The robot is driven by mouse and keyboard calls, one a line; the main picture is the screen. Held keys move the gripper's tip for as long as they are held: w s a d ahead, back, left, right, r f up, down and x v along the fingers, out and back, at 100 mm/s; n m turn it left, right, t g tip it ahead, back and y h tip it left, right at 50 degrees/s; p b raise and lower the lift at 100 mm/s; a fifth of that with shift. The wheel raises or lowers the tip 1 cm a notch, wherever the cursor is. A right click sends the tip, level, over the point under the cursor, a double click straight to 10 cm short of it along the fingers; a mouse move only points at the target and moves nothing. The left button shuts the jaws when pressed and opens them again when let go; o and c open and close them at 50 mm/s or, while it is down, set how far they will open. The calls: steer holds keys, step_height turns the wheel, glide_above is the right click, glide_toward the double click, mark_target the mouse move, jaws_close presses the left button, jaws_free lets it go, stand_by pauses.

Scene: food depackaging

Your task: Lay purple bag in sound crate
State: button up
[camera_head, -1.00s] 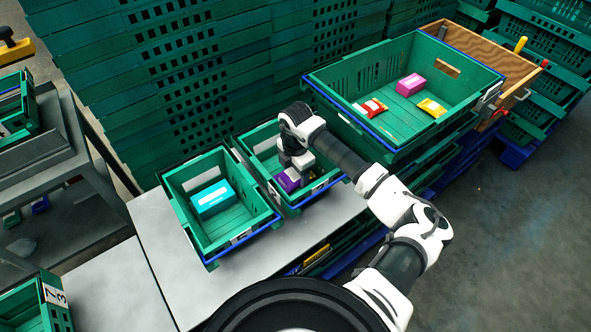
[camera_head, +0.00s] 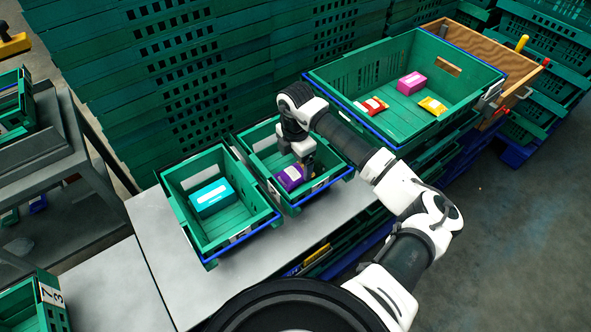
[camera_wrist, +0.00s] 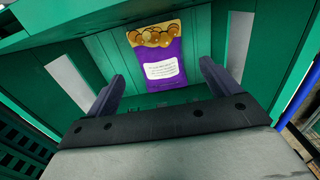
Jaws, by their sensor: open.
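The purple bag (camera_head: 290,177) lies in the right one of two small green crates (camera_head: 343,178) on the grey table. In the wrist view the bag (camera_wrist: 163,74) lies on the crate floor, with a white label and a yellow pictured end. My gripper (camera_head: 307,172) is over this crate, just right of the bag. In the wrist view its two fingers (camera_wrist: 160,85) are apart and nothing is held between them. The bag shows beyond and between the fingertips, apart from them. Part of the bag is hidden by my gripper in the head view.
The left small crate (camera_head: 212,246) holds a cyan box (camera_head: 211,198). A large green crate (camera_head: 336,85) at the back right holds a magenta box (camera_head: 411,83), a red packet (camera_head: 375,105) and a yellow packet (camera_head: 432,106). Stacked green crates stand behind.

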mark_target(295, 171)
step_height(295, 171, up, 8)
steer(key=b, duration=0.1)
steer(key=shift+f+b, duration=0.15)
steer(key=shift+b, duration=0.15)
stand_by(0.9)
